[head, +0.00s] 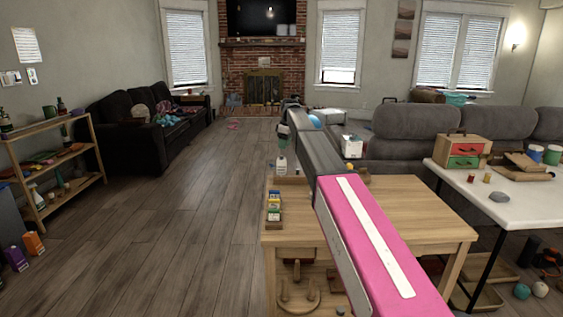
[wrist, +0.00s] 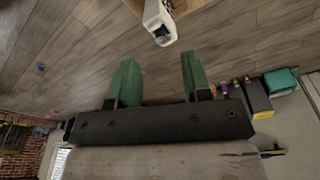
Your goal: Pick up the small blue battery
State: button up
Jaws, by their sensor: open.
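My gripper (wrist: 158,60) is open in the wrist view, its two green fingers apart with bare floor between them. In the head view my gripper (head: 283,132) is beyond the wooden table's far left corner, partly hidden by my arm. I cannot make out a battery for certain. A tiny dark blue object (wrist: 41,68) lies on the floor at the left of the wrist view, apart from the fingers; it is too small to identify.
A white bottle (head: 281,165) stands at the wooden table's (head: 425,215) far left corner; it also shows in the wrist view (wrist: 160,22). A tray of small coloured items (head: 274,206) lies on its left edge. A shelf (head: 70,188) stands left. The floor between is clear.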

jog(key=f, duration=0.2)
jog(key=a+f, duration=0.1)
jog(key=f, duration=0.2)
jog(key=shift+w+a, duration=0.15)
grip_shut()
